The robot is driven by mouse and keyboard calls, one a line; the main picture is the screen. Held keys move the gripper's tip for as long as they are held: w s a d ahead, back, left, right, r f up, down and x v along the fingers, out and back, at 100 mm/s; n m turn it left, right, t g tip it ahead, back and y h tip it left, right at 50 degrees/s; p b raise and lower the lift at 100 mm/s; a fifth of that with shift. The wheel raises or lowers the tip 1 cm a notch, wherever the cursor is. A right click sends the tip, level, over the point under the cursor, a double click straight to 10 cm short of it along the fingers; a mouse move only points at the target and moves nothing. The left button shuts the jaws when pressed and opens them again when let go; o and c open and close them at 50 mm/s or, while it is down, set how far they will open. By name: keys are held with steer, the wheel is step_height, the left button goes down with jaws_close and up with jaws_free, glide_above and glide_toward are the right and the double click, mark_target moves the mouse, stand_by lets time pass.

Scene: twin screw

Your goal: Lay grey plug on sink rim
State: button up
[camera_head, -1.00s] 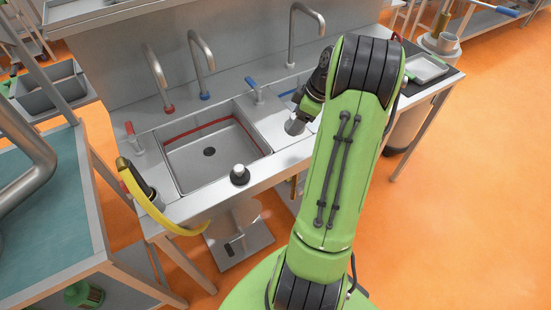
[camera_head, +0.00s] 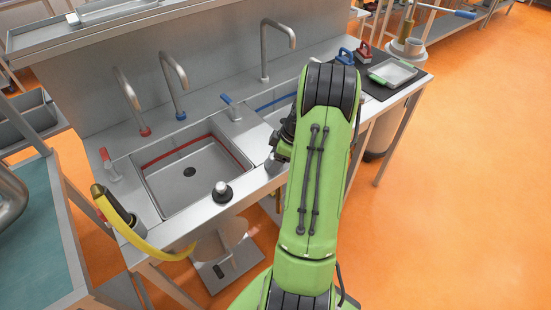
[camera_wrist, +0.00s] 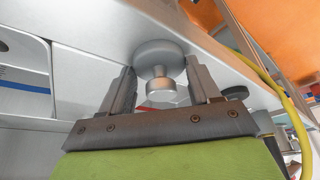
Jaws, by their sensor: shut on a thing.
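The grey plug, a round disc with a knob (camera_wrist: 160,52), is between the two fingers of my gripper (camera_wrist: 160,68) in the wrist view. The fingers are shut on it. The disc is close to the pale metal sink rim (camera_wrist: 95,30); I cannot tell whether it touches. In the head view my gripper (camera_head: 274,163) is at the front rim (camera_head: 252,184), right of the left basin (camera_head: 187,178). My arm hides most of the gripper there. A black plug with a pale knob (camera_head: 222,192) stands on the front rim, left of my gripper.
A yellow hose (camera_head: 150,247) hangs over the front left corner. Taps (camera_head: 172,75) rise behind the basins. A blue-handled lever (camera_head: 230,105) stands between the basins. The right basin (camera_head: 275,100) is partly hidden by my arm. A black mat (camera_head: 388,91) lies at the far right.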

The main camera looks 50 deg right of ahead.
steer(key=o, duration=1.1)
steer(key=p+v, duration=0.2)
steer(key=v, duration=1)
steer(key=w+a+r+m+h, duration=0.1)
steer(key=w+a+r, duration=0.3)
steer(key=a+r, duration=0.45)
steer(key=s+a+r+m+h, duration=0.1)
steer(key=a+r+m, duration=0.15)
steer(key=a, duration=1.15)
steer(key=s+a+m, duration=0.1)
steer(key=s+a, duration=0.2)
steer(key=s, duration=0.1)
steer(key=s+a+r+m+t, duration=0.1)
steer(key=s+a, duration=0.3)
steer(key=s+a+m, duration=0.1)
steer(key=s+a, duration=0.2)
steer(key=s, duration=0.1)
steer(key=shift+s+a+r+t, duration=0.15)
steer(key=shift+s+a+t, duration=0.1)
steer(key=shift+t, duration=0.15)
